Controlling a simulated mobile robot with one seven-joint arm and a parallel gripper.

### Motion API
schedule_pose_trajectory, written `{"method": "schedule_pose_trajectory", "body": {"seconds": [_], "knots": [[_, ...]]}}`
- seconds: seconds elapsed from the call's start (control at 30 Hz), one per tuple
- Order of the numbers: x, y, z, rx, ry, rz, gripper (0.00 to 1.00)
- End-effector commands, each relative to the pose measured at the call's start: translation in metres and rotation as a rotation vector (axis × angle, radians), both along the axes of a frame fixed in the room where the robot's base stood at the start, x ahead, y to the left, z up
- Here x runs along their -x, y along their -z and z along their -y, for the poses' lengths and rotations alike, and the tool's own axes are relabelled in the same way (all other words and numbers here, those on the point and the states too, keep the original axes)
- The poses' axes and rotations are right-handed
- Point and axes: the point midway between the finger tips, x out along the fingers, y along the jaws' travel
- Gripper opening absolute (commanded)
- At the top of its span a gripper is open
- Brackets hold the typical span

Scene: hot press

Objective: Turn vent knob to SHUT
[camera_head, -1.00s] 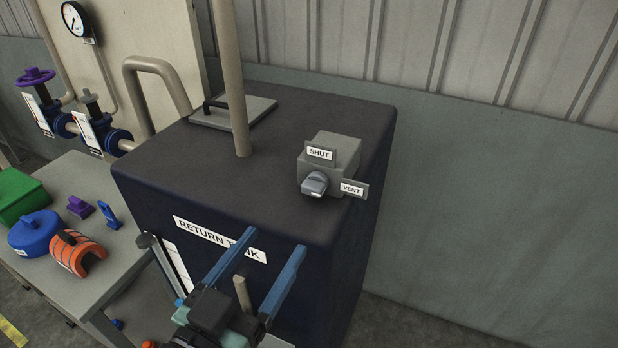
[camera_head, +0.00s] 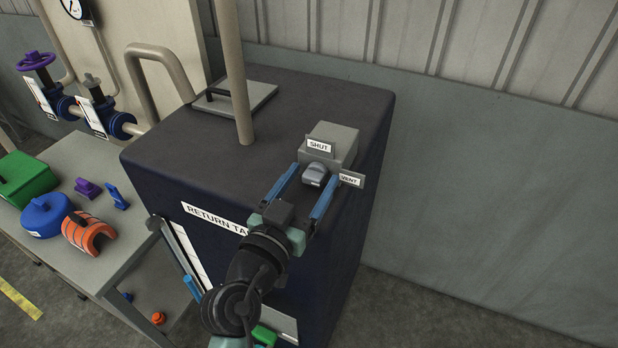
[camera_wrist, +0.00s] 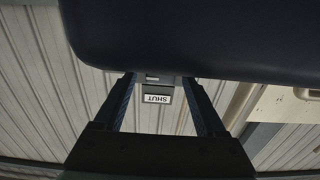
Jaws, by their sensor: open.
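The vent knob (camera_head: 315,174) is a grey knob on the front of a small grey box (camera_head: 336,138) on top of the return tank (camera_head: 180,165). A SHUT label (camera_head: 319,146) stands above the knob and a VENT label (camera_head: 350,179) is at its right. My gripper (camera_head: 308,178) is open, with its blue fingers at either side of the knob. I cannot tell whether they touch it. In the wrist view, the upside-down SHUT label (camera_wrist: 158,98) shows between the fingers (camera_wrist: 160,85); the knob is hard to make out there.
A bench (camera_head: 125,240) at left holds a green case (camera_head: 25,180), a blue round lidded item (camera_head: 45,215) and an orange half-shell (camera_head: 88,232). A beige pipe (camera_head: 235,75) rises from the tank top near the hatch (camera_head: 235,97). The right side is clear floor and wall.

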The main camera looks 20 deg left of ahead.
Motion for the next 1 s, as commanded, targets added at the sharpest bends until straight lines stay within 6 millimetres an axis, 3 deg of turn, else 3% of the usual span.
{"method": "schedule_pose_trajectory", "body": {"seconds": [0.1, 0.5, 1.0], "knots": [[0.0001, 0.0001, 0.0001, 0.000, 0.000, 0.000, 0.73], [0.0004, 0.0001, 0.0001, 0.000, 0.000, 0.000, 0.01], [0.0002, 0.0009, 0.0000, 0.106, 0.001, -0.004, 0.00]]}}
